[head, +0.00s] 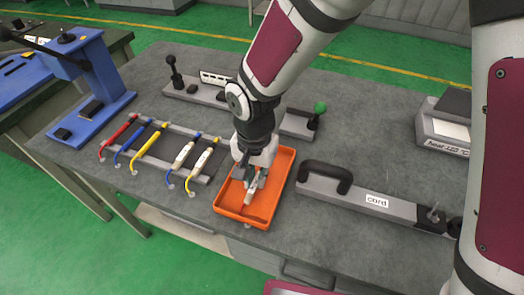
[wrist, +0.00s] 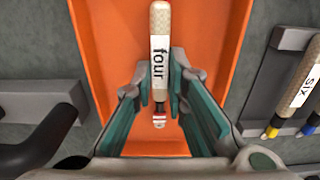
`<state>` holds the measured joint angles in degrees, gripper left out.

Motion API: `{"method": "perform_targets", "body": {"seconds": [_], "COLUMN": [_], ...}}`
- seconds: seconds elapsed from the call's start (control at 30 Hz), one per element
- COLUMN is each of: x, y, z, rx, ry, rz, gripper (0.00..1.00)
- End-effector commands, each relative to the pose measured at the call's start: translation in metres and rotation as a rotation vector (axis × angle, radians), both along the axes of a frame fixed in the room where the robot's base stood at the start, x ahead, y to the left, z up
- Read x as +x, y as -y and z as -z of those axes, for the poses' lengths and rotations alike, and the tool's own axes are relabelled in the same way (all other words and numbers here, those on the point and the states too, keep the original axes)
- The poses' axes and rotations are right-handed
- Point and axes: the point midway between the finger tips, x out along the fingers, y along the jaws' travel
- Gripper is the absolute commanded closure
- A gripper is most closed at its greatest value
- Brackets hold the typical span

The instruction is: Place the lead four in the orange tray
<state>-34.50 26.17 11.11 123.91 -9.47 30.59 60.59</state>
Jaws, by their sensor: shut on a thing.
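The lead four (wrist: 159,80) is a slim, pale lead with a white label reading "four" and a red-and-white banded end. My gripper (wrist: 160,92) is shut on it, one finger on each side. The orange tray (wrist: 225,25) lies behind and below the lead in the wrist view. In the head view my gripper (head: 250,188) points down inside the outline of the orange tray (head: 283,180). The lead is partly hidden there by the fingers. I cannot tell whether the lead touches the tray floor.
Left of the tray, a grey rack (head: 165,128) holds several coloured leads; one labelled "six" (wrist: 300,85) shows in the wrist view. A grey bar labelled "cord" (head: 360,197) with a black handle lies right of the tray. A blue stand (head: 95,85) is at the far left.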

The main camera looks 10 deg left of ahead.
Motion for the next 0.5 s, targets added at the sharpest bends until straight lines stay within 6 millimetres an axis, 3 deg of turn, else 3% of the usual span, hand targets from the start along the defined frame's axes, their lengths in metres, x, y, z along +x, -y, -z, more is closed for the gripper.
{"method": "perform_targets", "body": {"seconds": [0.23,0.27,0.33,0.5], "x": [0.0001,0.0001,0.0000,0.0000], "y": [0.0000,0.0000,0.0000,0.0001], "z": [0.0031,0.0028,0.0024,0.0022], "rx": [0.000,0.000,0.000,0.000], "ry": [0.000,0.000,0.000,0.000], "rz": [0.000,0.000,0.000,0.000], "gripper": [1.00,0.82,0.66,0.66]}}
